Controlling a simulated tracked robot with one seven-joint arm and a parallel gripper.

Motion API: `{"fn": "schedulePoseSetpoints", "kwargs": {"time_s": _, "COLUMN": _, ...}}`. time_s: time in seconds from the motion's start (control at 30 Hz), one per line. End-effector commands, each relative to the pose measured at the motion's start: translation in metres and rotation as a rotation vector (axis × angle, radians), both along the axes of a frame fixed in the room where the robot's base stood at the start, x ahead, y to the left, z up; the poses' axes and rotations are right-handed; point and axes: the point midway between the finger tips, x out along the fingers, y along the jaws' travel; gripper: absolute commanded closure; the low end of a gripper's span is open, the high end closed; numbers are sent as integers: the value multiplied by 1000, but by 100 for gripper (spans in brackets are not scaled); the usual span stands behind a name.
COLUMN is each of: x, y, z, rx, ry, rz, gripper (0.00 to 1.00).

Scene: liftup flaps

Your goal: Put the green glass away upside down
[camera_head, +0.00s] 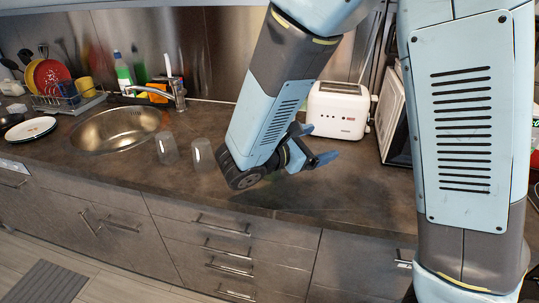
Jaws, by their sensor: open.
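Two clear glasses stand on the dark countertop (270,205), right of the sink. One glass (166,148) is beside the sink and the other glass (202,155) is a little to its right, close to my arm. Both look greyish at this size, and I cannot tell which is green or which way up either stands. My gripper (322,143) is open and empty above the counter, in front of the toaster and right of the glasses. Its fingers point to the right, away from the glasses.
A white toaster (338,110) stands behind my gripper, with a microwave (395,120) to its right. A dish rack (68,101) and white plates (30,128) are farther left. The front counter strip is clear.

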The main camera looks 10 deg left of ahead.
Motion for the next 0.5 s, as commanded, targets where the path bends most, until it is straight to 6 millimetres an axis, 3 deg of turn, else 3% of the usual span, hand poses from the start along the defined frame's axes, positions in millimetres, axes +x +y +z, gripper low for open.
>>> {"fn": "schedulePoseSetpoints", "kwargs": {"time_s": 0.03, "x": 0, "y": 22, "z": -9, "rx": -62, "ry": 0, "rz": 72, "gripper": 11}}
{"fn": "schedulePoseSetpoints", "kwargs": {"time_s": 0.2, "x": -6, "y": 84, "z": -29, "rx": -229, "ry": -27, "rz": 287, "gripper": 11}}
{"fn": "schedulePoseSetpoints", "kwargs": {"time_s": 0.4, "x": -20, "y": 136, "z": -49, "rx": -349, "ry": -63, "rz": 463, "gripper": 11}}
{"fn": "schedulePoseSetpoints", "kwargs": {"time_s": 0.5, "x": -25, "y": 149, "z": -55, "rx": -379, "ry": -74, "rz": 511, "gripper": 11}}
